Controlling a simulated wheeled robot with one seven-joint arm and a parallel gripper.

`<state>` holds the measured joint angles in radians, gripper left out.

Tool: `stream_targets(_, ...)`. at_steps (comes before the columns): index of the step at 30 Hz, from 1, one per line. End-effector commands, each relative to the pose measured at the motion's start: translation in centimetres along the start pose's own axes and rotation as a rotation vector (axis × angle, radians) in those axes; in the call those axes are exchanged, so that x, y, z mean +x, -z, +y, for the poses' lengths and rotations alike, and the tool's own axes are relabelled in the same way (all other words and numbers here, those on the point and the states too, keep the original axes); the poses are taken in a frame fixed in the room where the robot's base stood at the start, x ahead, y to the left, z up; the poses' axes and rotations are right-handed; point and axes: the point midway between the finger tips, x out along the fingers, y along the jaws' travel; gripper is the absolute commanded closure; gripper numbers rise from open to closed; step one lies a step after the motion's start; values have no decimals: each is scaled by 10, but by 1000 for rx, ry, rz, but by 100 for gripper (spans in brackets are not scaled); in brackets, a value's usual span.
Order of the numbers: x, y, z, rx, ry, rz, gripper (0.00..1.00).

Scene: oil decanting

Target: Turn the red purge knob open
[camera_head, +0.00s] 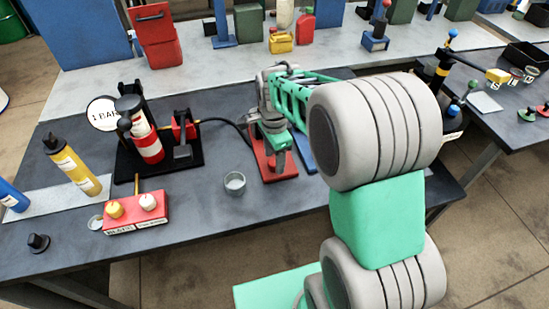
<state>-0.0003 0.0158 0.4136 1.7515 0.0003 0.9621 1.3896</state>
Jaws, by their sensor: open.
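My gripper (277,150) points down at the end of my green and grey arm. It is over a red base plate (283,176) near the middle of the table and looks open, though its fingertips are small and partly hidden. No red purge knob can be clearly made out; the fixture on the red plate is largely covered by my gripper and wrist. A black hose (228,122) runs from a black stand (185,162) on the left toward that fixture. The stand carries a red block (184,130), a red and white cylinder (149,148) and a round "1 BAR" sign (101,114).
A blue plate (304,150) lies right of the red plate. Yellow (77,169) and blue (13,195) bottles stand at left. The front middle of the dark table is clear.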

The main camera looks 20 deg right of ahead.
Motion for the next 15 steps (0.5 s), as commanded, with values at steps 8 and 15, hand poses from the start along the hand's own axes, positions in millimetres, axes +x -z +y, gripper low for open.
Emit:
stream_targets(8, -54, 1, -1, 1, 6, 1, 44)
stream_targets(15, -72, 1, 0, 2, 3, 1, 44)
